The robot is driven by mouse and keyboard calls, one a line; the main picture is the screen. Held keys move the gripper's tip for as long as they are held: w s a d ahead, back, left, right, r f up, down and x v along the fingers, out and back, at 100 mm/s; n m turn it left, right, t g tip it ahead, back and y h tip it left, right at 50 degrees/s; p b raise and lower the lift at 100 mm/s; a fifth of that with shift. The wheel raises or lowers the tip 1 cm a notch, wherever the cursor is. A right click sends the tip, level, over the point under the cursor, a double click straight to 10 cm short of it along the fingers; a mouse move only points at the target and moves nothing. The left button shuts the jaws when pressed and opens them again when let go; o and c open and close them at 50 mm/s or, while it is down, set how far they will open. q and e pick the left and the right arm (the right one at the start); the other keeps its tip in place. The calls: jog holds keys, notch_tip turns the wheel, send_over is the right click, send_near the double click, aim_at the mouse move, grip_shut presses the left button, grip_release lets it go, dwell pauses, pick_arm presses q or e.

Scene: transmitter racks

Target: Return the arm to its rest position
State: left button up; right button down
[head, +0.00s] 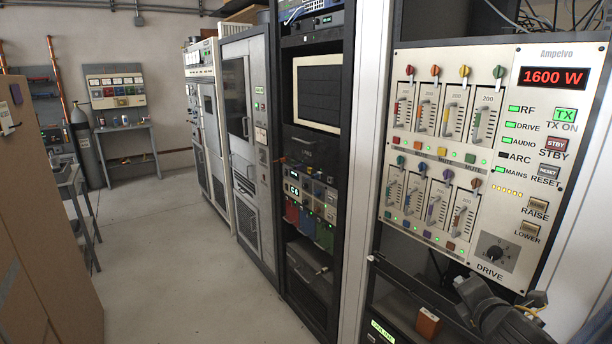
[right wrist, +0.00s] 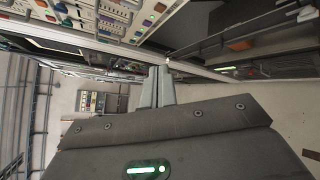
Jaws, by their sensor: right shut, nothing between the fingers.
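My right gripper (head: 470,290) is low at the right of the head view, in front of the lower part of the Ampelvo transmitter panel (head: 478,150). In the right wrist view its two grey fingers (right wrist: 158,75) are together with nothing between them. The panel's red display reads 1600 W, and its TX ON button (head: 565,114) is lit green. The DRIVE knob (head: 495,253) is just above my right gripper; I see no clear contact. My left gripper is in neither view.
A dark open rack (head: 300,190) stands left of the panel, with grey cabinets beyond. An orange-brown block (head: 428,322) is beside my right gripper. A brown cabinet (head: 45,220) stands at the left. The grey floor (head: 180,260) between is clear.

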jog(key=s+a+f+m+g+y, duration=0.1)
jog(key=s+a+f+m+g, duration=0.1)
jog(key=s+f+m, duration=0.55)
jog(key=s+a+f+m+g, duration=0.3)
jog(key=s+f, duration=0.2)
jog(key=f, duration=0.5)
jog(key=s+a+f+m+g, duration=0.1)
jog(key=s+f+m+g, duration=0.2)
jog(key=s, duration=0.4)
jog(key=s+a+f+m+g+y, duration=0.1)
jog(key=s+a+f+m, duration=0.1)
jog(key=s+f+m, duration=0.3)
jog(key=s+a+f+m+g, duration=0.1)
jog(key=s+f+m, duration=0.15)
jog(key=s, duration=0.55)
notch_tip(320, 180, down, 26)
jog(key=s+g, duration=0.2)
jog(key=s+d+f+g, duration=0.1)
jog(key=s+d+f, duration=0.1)
jog(key=s+f, duration=1.3)
jog(key=shift+s+d+f, duration=0.15)
jog(key=shift+s+f, duration=0.2)
jog(key=shift+s, duration=0.15)
